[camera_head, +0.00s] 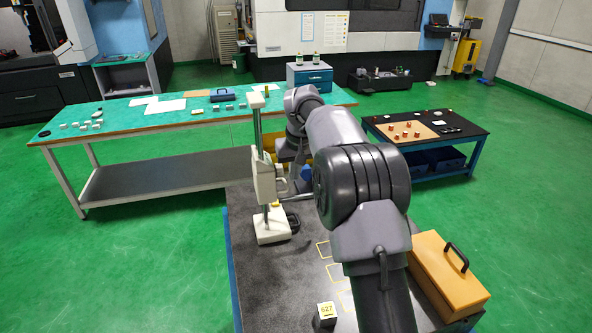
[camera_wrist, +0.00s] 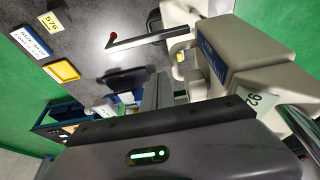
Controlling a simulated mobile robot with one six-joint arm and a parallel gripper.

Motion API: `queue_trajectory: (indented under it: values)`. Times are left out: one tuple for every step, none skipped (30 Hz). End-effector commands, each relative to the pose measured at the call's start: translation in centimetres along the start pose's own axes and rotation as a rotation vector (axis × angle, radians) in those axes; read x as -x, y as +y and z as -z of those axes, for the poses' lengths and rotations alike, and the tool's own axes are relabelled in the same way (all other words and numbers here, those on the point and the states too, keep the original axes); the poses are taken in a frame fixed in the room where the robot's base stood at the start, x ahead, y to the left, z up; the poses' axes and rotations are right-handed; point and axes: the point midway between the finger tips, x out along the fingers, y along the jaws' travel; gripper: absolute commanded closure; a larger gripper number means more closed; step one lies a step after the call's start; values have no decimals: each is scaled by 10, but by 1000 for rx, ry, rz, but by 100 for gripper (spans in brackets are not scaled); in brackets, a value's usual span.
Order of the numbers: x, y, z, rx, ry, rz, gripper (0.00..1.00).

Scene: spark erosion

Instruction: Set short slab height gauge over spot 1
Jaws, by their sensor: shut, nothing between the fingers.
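A cream height gauge (camera_head: 264,182) with a tall column stands upright on its base (camera_head: 271,227) on the dark bench top, left of my arm. In the wrist view its cream body (camera_wrist: 240,62) fills the upper right, with a red-tipped probe arm (camera_wrist: 150,42) reaching left. Yellow outlined spots (camera_head: 323,248) lie on the bench to its right, partly covered by my arm; I cannot tell their numbers. My gripper (camera_wrist: 158,92) is shut and empty beside the gauge body; I cannot tell whether they touch.
A small block (camera_head: 326,312) marked 627 sits at the bench front. A yellow toolbox (camera_head: 452,274) stands right of my arm. In the wrist view a blue label card (camera_wrist: 33,43) and a yellow pad (camera_wrist: 62,71) lie on the bench. A green-topped table (camera_head: 150,118) stands behind.

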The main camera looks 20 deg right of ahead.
Motion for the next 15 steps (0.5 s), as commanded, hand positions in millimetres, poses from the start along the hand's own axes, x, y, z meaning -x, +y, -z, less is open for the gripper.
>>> queue_trajectory:
  values:
    - [-14,0,-2,0,-2,0,100]
    - [-21,0,-2,0,-2,1,100]
    - [-29,0,-1,0,-1,1,100]
    - [-36,0,-1,0,-2,1,100]
    - [-42,0,-1,0,-1,0,100]
    - [-38,0,-8,1,3,0,100]
    - [-36,0,-14,1,2,-1,100]
    - [-34,0,-18,1,2,-1,100]
    - [-32,0,-24,0,1,0,100]
    - [-31,0,-27,0,1,0,100]
    - [-29,0,-30,0,2,0,100]
    - [-28,0,-33,0,1,0,100]
    - [-26,0,-34,0,2,0,100]
    - [-25,0,-36,0,1,0,100]
    - [-25,0,-37,0,0,0,100]
